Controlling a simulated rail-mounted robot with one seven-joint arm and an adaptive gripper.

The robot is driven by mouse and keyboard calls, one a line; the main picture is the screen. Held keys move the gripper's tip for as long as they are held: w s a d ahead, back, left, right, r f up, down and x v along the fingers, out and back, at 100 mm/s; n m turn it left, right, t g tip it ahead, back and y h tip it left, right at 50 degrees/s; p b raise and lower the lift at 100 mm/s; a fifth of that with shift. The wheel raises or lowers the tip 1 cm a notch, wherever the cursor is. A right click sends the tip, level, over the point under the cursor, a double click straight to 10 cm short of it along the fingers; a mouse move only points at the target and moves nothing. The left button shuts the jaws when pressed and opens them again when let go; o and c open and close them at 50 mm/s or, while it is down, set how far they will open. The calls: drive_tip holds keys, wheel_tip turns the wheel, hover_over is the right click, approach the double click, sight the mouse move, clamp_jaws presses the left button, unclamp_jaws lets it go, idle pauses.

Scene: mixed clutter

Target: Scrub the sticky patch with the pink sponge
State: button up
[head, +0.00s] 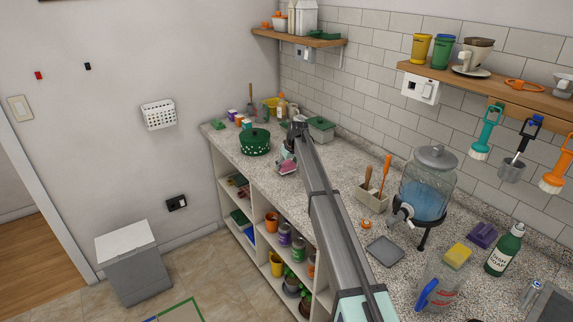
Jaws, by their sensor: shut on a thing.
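My gripper (287,156) is at the far end of my outstretched arm, low over the speckled counter (330,170). It is small in the head view and partly hidden by my arm. It is shut on the pink sponge (287,168), which shows just below it. The sponge is at or very close to the counter top; I cannot tell if it touches. I cannot make out the sticky patch in this view.
Several small jars and bottles crowd the counter's far end. A utensil holder (372,197) and water dispenser (425,190) stand right of my arm.

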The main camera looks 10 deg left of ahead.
sight(291, 177)
drive_tip(key=shift+f+b, duration=0.45)
drive_tip(key=shift+f, duration=0.55)
idle(0.6)
drive_tip(key=shift+w, duration=0.1)
drive_tip(key=shift+w+a+r, duration=0.1)
drive_tip(key=shift+w+a, duration=1.1)
drive_tip(key=shift+w, duration=0.1)
drive_tip(key=shift+f+b, duration=0.2)
drive_tip(key=shift+b, duration=0.2)
drive_tip(key=shift+s+d+f, duration=0.1)
drive_tip(key=shift+s+d, duration=0.7)
drive_tip(key=shift+s, duration=0.15)
drive_tip(key=shift+s+d+f, duration=0.1)
drive_tip(key=shift+s+d, duration=0.65)
drive_tip(key=shift+s, duration=0.2)
drive_tip(key=shift+s+d+b, duration=0.35)
drive_tip(key=shift+s+d, duration=0.7)
drive_tip(key=shift+s, duration=0.05)
drive_tip(key=shift+a+r, duration=0.1)
